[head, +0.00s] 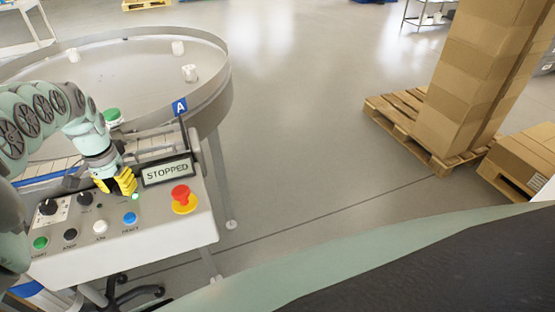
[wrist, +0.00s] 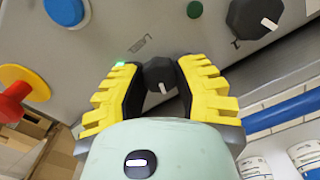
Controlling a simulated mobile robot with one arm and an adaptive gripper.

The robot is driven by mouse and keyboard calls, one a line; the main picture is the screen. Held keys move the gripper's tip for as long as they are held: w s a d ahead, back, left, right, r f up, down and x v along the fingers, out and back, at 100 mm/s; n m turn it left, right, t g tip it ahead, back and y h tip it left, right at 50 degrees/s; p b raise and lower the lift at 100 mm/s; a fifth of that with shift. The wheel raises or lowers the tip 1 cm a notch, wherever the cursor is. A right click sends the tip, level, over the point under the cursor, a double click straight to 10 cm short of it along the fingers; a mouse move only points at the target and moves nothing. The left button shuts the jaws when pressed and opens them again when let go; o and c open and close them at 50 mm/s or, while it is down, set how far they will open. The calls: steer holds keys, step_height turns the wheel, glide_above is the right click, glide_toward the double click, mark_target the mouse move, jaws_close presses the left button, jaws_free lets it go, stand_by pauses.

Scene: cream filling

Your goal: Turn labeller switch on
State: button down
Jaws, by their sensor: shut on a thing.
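The control panel (head: 130,218) stands at the left in the head view. My gripper (head: 124,184) reaches down to its upper part, left of the display (head: 167,171), which reads STOPPED. In the wrist view my gripper (wrist: 150,82) has its yellow-padded fingers on both sides of a small black switch knob (wrist: 159,74) and is shut on it. The knob's white mark points toward the bottom of that picture. A label beside the knob is too small to read. A green lamp (wrist: 119,63) glows by the left finger. The fingers hide the knob in the head view.
A red emergency stop button (head: 181,194) on a yellow base is right of my gripper. Black dials (head: 48,207) and several coloured buttons lie left and in front. A blue sign A (head: 180,107) and round table (head: 222,92) stand behind.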

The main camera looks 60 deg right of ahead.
mark_target(118, 186)
steer(key=shift+f+m, duration=0.1)
steer(key=shift+m, duration=0.5)
steer(key=c, duration=0.9)
jaws_free()
steer(key=shift+r, duration=0.2)
step_height(118, 186, up, 12)
steer(key=shift+f, duration=0.1)
